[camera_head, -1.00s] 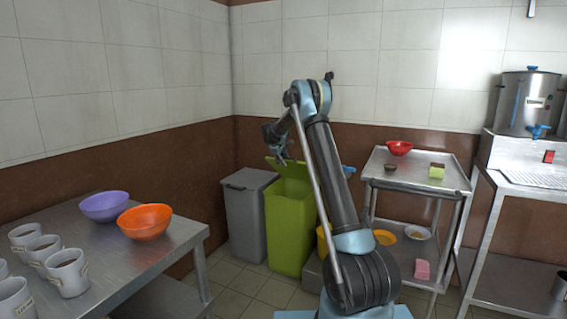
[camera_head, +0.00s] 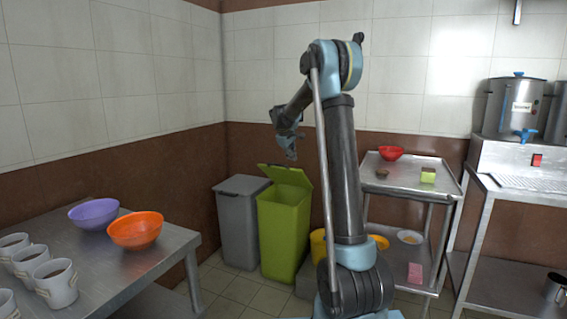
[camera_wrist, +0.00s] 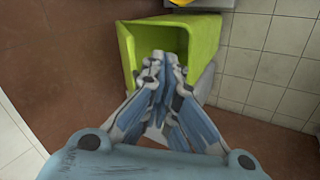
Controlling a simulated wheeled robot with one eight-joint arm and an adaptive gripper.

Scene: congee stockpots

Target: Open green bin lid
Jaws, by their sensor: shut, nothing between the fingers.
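The green bin (camera_head: 284,235) stands on the floor by the back wall. Its green lid (camera_head: 287,174) is raised and tilted, leaving the top open. In the wrist view the green bin (camera_wrist: 130,55) shows its dark, open inside. My gripper (camera_head: 291,157) is above the bin, close over the lid in the head view; I cannot tell whether they touch. In the wrist view my gripper (camera_wrist: 156,57) has its fingers together and empty, in front of the bin opening. They hide part of the rim.
A grey bin (camera_head: 240,225) with its lid down stands just left of the green bin. A metal cart (camera_head: 410,180) with bowls and sponges is at right. A metal table (camera_head: 165,258) with bowls and several cups is at front left.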

